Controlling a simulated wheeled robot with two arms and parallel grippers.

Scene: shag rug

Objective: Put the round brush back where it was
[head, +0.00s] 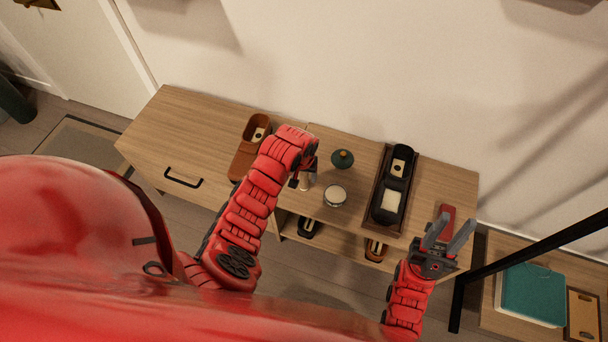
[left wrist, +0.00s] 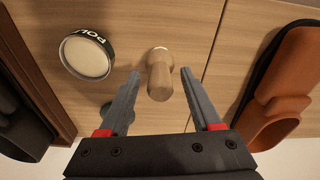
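The round brush appears to be the wooden-handled piece (left wrist: 160,78) on the tabletop in the left wrist view; its bristles cannot be made out. In the head view, a pale bit of it (head: 308,182) shows beside my left gripper (head: 299,180). In the left wrist view, the two fingers of my left gripper (left wrist: 160,74) are spread, one on each side of the handle, with gaps. My right gripper (head: 459,221) has its fingers apart and empty, over the right end of the cabinet.
A polish tin (head: 335,195) and a dark green knobbed round piece (head: 342,158) stand near the brush. A dark tray (head: 376,212) with a black case lies right of them. A brown leather holder (head: 243,161) lies left. The cabinet's left top (head: 190,125) is clear.

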